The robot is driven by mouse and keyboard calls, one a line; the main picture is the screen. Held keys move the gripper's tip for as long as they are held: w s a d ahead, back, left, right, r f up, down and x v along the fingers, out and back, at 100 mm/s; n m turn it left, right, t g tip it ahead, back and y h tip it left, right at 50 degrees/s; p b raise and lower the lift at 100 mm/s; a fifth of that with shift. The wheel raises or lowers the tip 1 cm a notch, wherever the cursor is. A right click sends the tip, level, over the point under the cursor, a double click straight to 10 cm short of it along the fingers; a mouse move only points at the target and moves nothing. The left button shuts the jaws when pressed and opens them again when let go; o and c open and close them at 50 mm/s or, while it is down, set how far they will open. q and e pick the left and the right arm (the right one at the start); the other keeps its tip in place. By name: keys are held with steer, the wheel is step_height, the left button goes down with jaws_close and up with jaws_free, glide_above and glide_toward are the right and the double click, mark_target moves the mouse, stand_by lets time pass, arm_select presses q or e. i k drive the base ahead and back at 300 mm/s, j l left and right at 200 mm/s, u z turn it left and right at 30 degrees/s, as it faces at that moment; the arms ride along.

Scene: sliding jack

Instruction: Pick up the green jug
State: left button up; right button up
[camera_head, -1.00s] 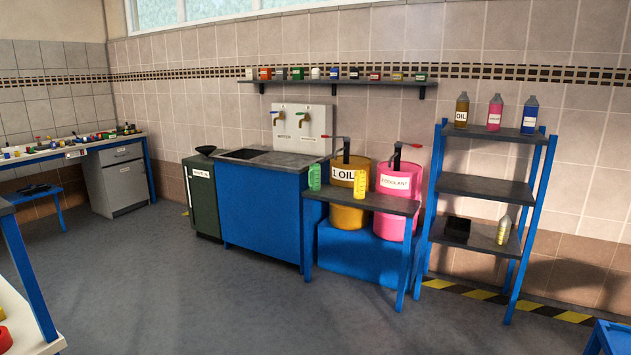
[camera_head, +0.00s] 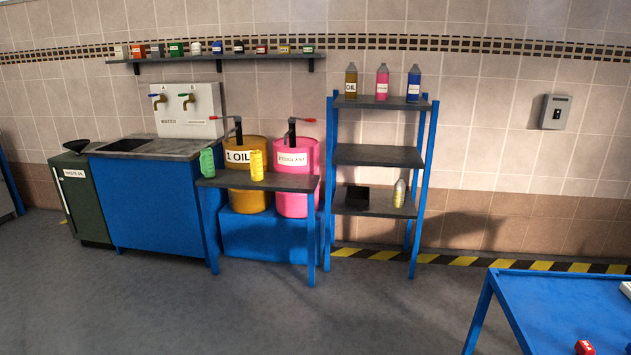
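The green jug (camera_head: 207,162) stands upright at the left end of a narrow dark-topped table (camera_head: 290,183). A yellow jug (camera_head: 257,165) stands to its right on the same table. The green jug is close to the right edge of the sink counter as seen from here. Neither of my grippers shows in the head view.
Behind the table are a yellow oil drum (camera_head: 247,198) and a pink coolant drum (camera_head: 292,203). A blue sink cabinet (camera_head: 155,205) stands left, a shelf rack (camera_head: 378,155) right. A blue table (camera_head: 560,305) is at the lower right. The floor in front is clear.

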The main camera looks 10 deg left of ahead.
mark_target(206, 156)
steer(key=i+j+u, duration=0.3)
steer(key=i, duration=0.7)
steer(key=i+u, duration=0.3)
steer(key=i, duration=0.7)
